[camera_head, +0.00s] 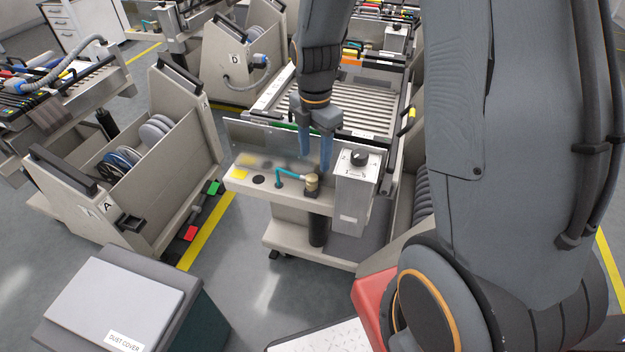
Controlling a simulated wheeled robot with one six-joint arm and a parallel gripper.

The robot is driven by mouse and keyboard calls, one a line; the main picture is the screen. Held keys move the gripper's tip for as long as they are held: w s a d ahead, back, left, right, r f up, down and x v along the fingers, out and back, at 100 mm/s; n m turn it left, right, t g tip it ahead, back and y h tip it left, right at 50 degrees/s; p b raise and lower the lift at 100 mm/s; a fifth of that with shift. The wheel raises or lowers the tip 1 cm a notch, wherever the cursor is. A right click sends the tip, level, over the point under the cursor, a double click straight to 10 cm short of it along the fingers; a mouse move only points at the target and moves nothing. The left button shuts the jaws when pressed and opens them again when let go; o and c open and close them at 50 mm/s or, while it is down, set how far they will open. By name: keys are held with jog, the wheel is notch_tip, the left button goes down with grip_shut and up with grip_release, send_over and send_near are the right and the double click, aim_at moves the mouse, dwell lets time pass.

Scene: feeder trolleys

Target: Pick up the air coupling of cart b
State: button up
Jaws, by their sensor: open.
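A brass-coloured coupling (312,185) stands on the front ledge of the middle trolley (290,202), with a teal hose running from it to the left. No letter shows on this trolley, so I cannot tell from the picture that it is cart b. My gripper (316,160) points down above the ledge, just above and behind the coupling. Its two blue fingers are apart, with nothing seen between them. The right finger's tip is close to the coupling's top; I cannot tell whether they touch.
A grey box with a black knob (350,195) stands just right of the coupling. A clear panel (255,140) rises behind the ledge. A dust cover box (110,305) sits at front left.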

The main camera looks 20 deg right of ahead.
aim_at(312, 177)
jog(key=w+f+n, duration=0.1)
jog(key=n, duration=0.1)
jog(key=w+f+n, duration=0.1)
jog(key=n, duration=0.1)
jog(key=shift+w+d+f, duration=0.1)
jog(key=shift+w+f, duration=0.1)
jog(key=shift+w, duration=0.2)
jog(key=shift+n, duration=0.3)
jog(key=shift+s+f+p, duration=0.1)
jog(key=shift+f+p, duration=0.45)
jog(key=shift+f, duration=3.35)
grip_shut()
